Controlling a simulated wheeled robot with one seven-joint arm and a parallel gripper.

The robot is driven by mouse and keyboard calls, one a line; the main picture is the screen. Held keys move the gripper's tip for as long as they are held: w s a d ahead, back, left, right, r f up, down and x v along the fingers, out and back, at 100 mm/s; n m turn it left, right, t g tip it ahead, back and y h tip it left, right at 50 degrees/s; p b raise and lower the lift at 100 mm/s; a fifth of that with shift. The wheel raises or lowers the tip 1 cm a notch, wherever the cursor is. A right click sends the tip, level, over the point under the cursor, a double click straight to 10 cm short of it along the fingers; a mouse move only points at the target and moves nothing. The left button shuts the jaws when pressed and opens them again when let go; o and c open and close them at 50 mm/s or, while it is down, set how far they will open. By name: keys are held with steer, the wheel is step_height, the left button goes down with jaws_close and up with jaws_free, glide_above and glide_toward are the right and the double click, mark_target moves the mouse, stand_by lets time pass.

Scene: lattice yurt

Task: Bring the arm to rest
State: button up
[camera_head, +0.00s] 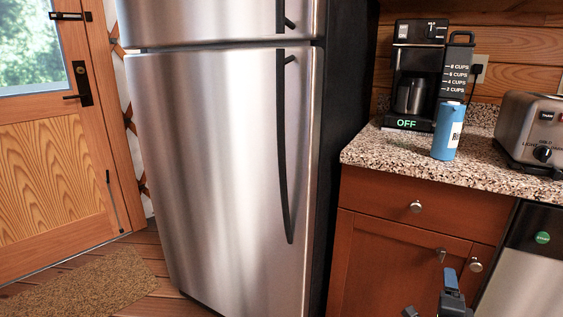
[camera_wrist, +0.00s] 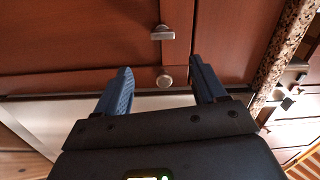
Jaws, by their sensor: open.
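My gripper (camera_head: 451,280) shows at the bottom right of the head view, in front of the wooden cabinet (camera_head: 373,262). Only part of it is in that frame, with one blue finger clear. In the wrist view my gripper (camera_wrist: 160,70) has its two blue fingers spread wide apart, with nothing held between them. A round cabinet knob (camera_wrist: 165,80) appears between the fingers in the picture; the gap in depth to it is hard to tell. Another knob (camera_wrist: 163,33) is above it.
A steel fridge (camera_head: 215,170) fills the middle. The speckled counter (camera_head: 390,158) holds a coffee maker (camera_head: 415,75), a blue bottle (camera_head: 447,132) and a toaster (camera_head: 535,128). A steel-fronted appliance (camera_head: 525,275) is right of the cabinet. A door (camera_head: 55,190) and mat (camera_head: 90,285) are left.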

steer(key=s+a+r+n+y+p, duration=0.2)
steer(key=s+a+n, duration=0.25)
steer(key=s, duration=0.55)
steer(key=s+a+r+n+t+y+p, duration=0.15)
steer(key=s+a+n, duration=0.35)
steer(key=s, duration=0.5)
steer(key=s+a+r+n+y+p, duration=0.25)
steer(key=s+n, duration=0.35)
steer(key=s, duration=0.4)
steer(key=s+a+r+n+g+y+p, duration=0.1)
steer(key=s+a+r+n+p, duration=0.1)
steer(key=s+a+r, duration=0.4)
steer(key=s+a+r+n+g+y+p, duration=0.1)
steer(key=s+a+r+n, duration=0.4)
steer(key=s+r, duration=0.7)
steer(key=shift+s+a+r+y+p, duration=0.3)
steer(key=shift+a+r+y+p, duration=0.05)
steer(key=shift+a+y+p, duration=0.4)
steer(key=shift+n, duration=0.25)
